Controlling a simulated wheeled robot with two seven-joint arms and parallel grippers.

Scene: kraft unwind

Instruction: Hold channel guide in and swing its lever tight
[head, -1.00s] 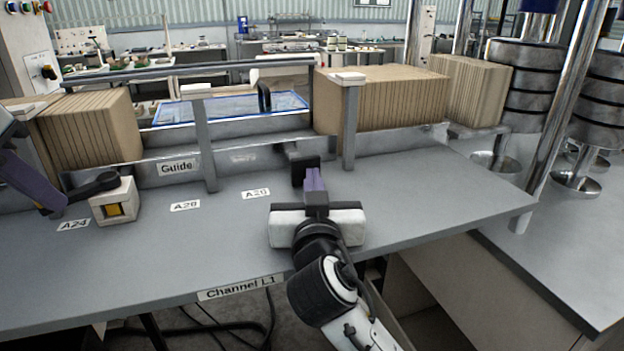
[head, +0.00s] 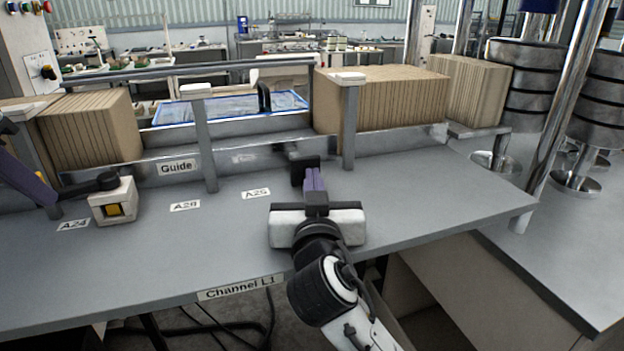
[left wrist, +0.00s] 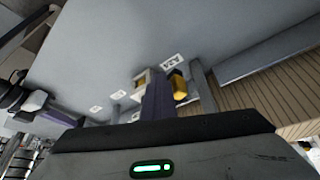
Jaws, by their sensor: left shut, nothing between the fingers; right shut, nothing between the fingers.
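The channel guide (head: 231,160) is a grey metal rail labelled "Guide" along the back of the table, with a black pad (head: 305,168) at its front. My right gripper (head: 315,178) is shut and empty, its fingertips at the pad; contact is hard to tell. The lever (head: 92,184) is a black arm on a white block (head: 113,205) with a yellow window, pointing left. My left gripper (head: 42,195) is shut and empty by the lever's left end. In the left wrist view, a yellow piece (left wrist: 179,86) lies beside its purple fingers (left wrist: 158,98).
Labels A24 (head: 73,225), A28 (head: 185,205) and A26 (head: 256,193) lie along the grey table (head: 220,245). Upright posts (head: 208,150) stand before stacks of brown board (head: 90,128). The table's middle front is clear.

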